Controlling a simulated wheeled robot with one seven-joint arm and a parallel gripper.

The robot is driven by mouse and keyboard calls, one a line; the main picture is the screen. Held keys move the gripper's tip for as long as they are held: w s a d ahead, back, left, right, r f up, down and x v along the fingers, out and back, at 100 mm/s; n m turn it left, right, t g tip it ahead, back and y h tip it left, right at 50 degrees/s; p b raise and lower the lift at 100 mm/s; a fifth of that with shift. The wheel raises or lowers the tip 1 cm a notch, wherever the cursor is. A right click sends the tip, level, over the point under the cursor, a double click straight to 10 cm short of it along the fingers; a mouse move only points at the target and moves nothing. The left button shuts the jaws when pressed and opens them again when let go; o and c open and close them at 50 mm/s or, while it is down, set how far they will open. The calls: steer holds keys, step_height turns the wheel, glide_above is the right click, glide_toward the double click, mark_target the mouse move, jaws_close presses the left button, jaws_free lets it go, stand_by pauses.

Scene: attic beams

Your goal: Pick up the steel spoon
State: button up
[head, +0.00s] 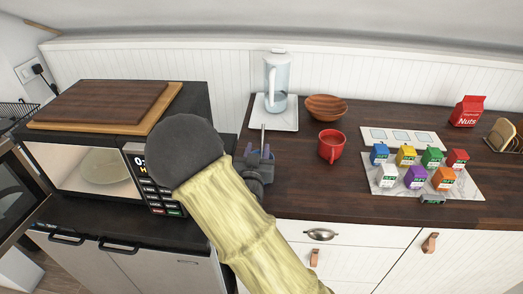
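A thin grey upright rod, which looks like the steel spoon's handle (263,136), rises just beyond my gripper (260,157). Its lower end is hidden, and I cannot tell what it stands in. My gripper is small and dark in the head view, over the left end of the wooden counter (300,180). It is close to the rod, but I cannot tell whether it touches it. My own arm, with a pale yellow sleeve, covers much of the gripper, so whether the fingers are open or shut is unclear.
A red mug (331,147), a wooden bowl (326,107) and a glass jug (277,80) on a white tray (257,112) stand nearby. Several small coloured boxes sit on a marble board (464,184) at right. An open microwave (60,163) is at left.

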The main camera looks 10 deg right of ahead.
mark_target(262, 139)
steer(key=x, duration=0.1)
steer(key=p+x, duration=0.1)
steer(key=x, duration=0.3)
steer(key=shift+d+f+p, duration=0.3)
steer(key=shift+d+p, duration=0.05)
jaws_close()
